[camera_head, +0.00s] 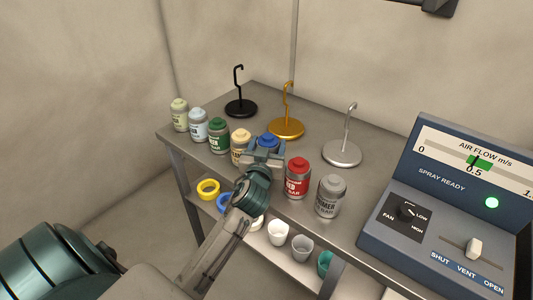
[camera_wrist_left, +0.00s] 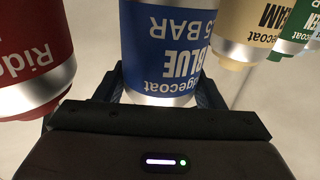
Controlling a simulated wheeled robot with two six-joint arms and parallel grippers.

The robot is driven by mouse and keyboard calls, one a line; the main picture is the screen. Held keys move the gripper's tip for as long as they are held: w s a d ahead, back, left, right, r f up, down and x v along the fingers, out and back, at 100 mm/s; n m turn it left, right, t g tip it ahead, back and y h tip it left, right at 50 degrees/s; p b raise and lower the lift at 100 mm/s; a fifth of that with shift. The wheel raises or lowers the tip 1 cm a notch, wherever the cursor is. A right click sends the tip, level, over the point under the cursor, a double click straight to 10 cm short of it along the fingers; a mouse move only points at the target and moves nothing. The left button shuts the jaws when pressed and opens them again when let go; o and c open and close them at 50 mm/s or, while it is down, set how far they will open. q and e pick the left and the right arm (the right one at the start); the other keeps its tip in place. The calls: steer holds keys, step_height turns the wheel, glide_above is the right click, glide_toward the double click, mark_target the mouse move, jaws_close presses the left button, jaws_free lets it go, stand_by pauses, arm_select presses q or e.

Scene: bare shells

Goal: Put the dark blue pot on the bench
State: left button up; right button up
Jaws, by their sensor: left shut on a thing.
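The dark blue pot (camera_head: 267,141) is in the row of pots along the front of the grey metal bench (camera_head: 318,130), between the cream pot and the red pot. My left gripper (camera_head: 263,156) is shut on it from the front and hides its lower part. In the left wrist view the blue pot (camera_wrist_left: 165,45) stands between the two fingers, its "BLUE" label upside down. I cannot tell whether its base touches the bench. My right gripper is not in view.
The cream pot (camera_head: 240,146) and red pot (camera_head: 298,178) flank the blue one closely. Green (camera_head: 218,136), pale blue, pale green and grey pots (camera_head: 330,196) share the row. Hooked stands (camera_head: 286,127) are behind. A control panel (camera_head: 440,225) is at right; cups and tape rolls lie below.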

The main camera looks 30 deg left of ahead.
arm_select(q)
step_height(320, 180, down, 3)
steer(key=o, duration=1)
steer(key=shift+f, duration=0.1)
steer(key=shift+s+d, duration=0.15)
steer(key=shift+s, duration=0.15)
steer(key=b+v, duration=0.3)
steer(key=v, duration=0.8)
steer(key=shift+s, duration=0.15)
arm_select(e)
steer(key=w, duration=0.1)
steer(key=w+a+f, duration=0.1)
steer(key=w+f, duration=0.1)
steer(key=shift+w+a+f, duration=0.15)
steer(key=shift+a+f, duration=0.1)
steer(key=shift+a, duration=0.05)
